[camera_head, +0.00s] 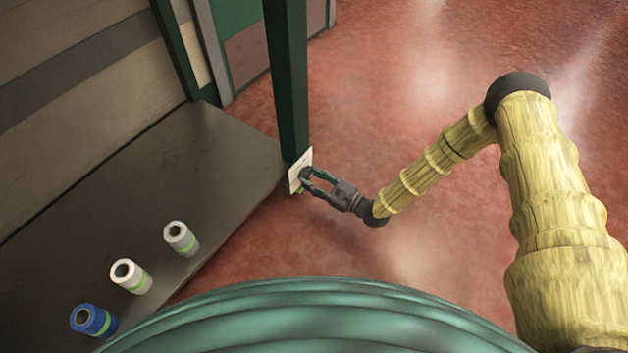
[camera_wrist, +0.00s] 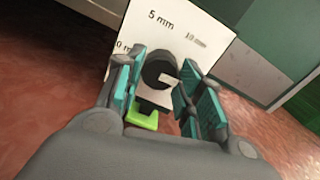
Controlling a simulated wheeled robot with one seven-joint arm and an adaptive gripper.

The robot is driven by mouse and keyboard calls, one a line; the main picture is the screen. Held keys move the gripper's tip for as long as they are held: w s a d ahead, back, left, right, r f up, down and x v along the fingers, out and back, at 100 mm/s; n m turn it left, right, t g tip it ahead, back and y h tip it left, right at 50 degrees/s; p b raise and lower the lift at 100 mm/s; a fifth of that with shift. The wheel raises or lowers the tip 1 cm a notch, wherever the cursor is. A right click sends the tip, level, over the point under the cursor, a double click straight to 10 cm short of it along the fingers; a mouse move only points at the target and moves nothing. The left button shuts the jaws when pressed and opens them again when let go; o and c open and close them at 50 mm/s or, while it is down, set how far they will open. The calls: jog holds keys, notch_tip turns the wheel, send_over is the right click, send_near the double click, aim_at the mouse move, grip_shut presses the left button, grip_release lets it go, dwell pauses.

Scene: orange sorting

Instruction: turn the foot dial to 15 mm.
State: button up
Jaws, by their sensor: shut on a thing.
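A white dial plate (camera_head: 294,177) stands at the foot of a dark green post. In the wrist view the plate (camera_wrist: 185,22) reads "5 mm" at the top, "10 mm" at upper right and a partly covered "0 mm" at left; no 15 mm label shows. The round dark dial (camera_wrist: 155,66) sits in front of the plate, with a pale mark on its lower right side. My gripper (camera_head: 306,179) reaches the plate from the right. Its teal fingers lie on both sides of the dial, shut on it. They hide parts of the plate.
A bright green piece (camera_wrist: 143,117) sits below the dial. A dark platform (camera_head: 150,195) lies left of the post. On it stand a blue roll (camera_head: 101,322) and two pale rolls (camera_head: 140,284) (camera_head: 187,244) with green bands. The red floor (camera_head: 400,110) on the right is clear.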

jog(key=shift+f+m, duration=0.1)
jog(key=shift+m, duration=0.2)
jog(key=o, duration=1)
jog(key=v, duration=1.2)
